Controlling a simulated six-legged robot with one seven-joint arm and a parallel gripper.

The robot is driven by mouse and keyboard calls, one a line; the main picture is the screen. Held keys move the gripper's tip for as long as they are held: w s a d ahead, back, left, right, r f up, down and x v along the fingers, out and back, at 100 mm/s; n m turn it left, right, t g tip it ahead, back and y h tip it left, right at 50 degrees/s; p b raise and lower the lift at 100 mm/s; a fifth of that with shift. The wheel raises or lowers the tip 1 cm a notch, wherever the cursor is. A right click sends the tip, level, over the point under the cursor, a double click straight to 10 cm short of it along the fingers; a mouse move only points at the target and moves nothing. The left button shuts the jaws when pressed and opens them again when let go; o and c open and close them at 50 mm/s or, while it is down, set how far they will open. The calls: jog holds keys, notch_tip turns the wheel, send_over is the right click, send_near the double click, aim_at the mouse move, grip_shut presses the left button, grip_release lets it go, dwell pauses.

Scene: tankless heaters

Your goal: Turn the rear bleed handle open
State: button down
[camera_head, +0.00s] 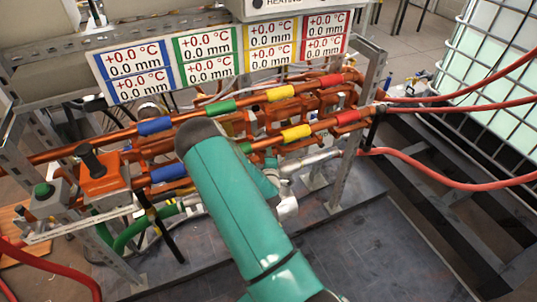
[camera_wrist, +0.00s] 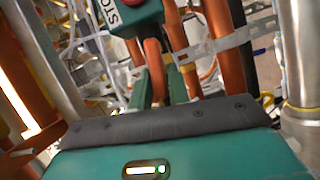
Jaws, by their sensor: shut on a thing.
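My teal arm reaches over the pipe rack in the head view and covers part of it. My gripper (camera_wrist: 159,82) shows in the wrist view beyond the dark pad, its two teal fingers close on either side of an orange-brown, bar-like part (camera_wrist: 153,58). It is shut on this part. I cannot tell whether the part is the rear bleed handle. In the head view, the arm hides most of the grip, and no bleed handle stands out clearly. The handle's angle cannot be read.
Copper pipes with coloured bands (camera_head: 296,132) run across the rack below the display panels (camera_head: 225,55). A dark box with a red button (camera_wrist: 135,12) is close above the fingers. A steel post (camera_head: 352,150) and red hoses (camera_head: 450,172) are at right. Dark floor (camera_head: 370,250) lies open in front.

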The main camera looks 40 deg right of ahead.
jog(key=shift+n, duration=0.3)
dwell(0.4)
jog(key=c, duration=1.4)
grip_release()
jog(key=shift+c, duration=0.2)
jog(key=shift+f, duration=0.1)
jog(key=f+v, duration=0.1)
jog(key=v, duration=1.2)
jog(key=shift+s+a+r, duration=0.25)
jog(key=shift+s+r, duration=0.05)
jog(key=shift+s, duration=0.05)
